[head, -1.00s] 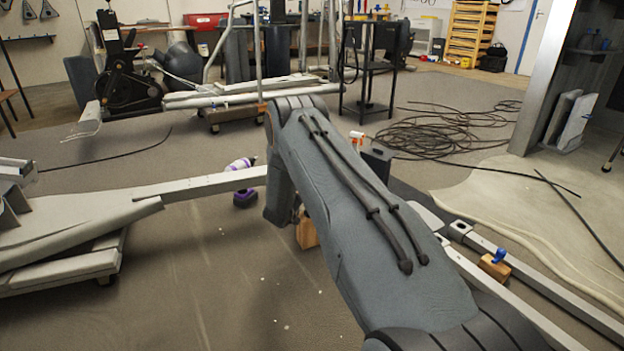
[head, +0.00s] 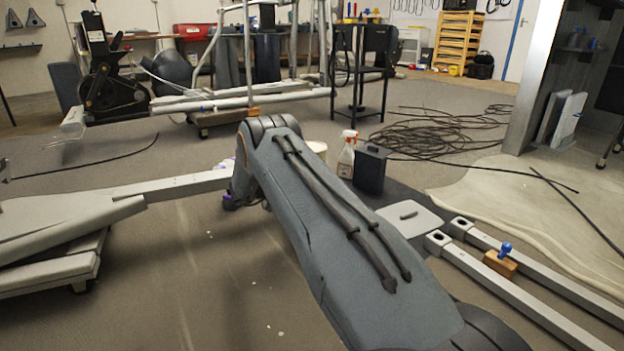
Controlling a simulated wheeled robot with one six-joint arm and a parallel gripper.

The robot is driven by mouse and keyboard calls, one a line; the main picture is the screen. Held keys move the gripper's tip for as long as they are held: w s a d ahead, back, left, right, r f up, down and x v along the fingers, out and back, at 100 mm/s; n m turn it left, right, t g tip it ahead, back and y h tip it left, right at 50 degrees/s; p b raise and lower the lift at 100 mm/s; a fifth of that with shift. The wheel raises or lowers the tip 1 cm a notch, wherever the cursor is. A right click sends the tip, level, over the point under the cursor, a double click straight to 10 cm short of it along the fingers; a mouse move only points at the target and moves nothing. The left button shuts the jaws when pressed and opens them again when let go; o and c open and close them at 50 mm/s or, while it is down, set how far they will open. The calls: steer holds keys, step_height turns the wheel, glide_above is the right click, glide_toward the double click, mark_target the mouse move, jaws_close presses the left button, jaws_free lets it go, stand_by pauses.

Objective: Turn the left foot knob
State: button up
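A blue knob (head: 506,249) stands upright on a small wooden block (head: 500,263) at the right, between two pale metal rails (head: 560,292). A purple object (head: 229,201) shows partly beside my arm near that end. My arm fills the middle of the view and hides the floor behind it. My gripper is not visible.
A grey padded platform (head: 50,270) stands at left. Floor (head: 200,285) between is open.

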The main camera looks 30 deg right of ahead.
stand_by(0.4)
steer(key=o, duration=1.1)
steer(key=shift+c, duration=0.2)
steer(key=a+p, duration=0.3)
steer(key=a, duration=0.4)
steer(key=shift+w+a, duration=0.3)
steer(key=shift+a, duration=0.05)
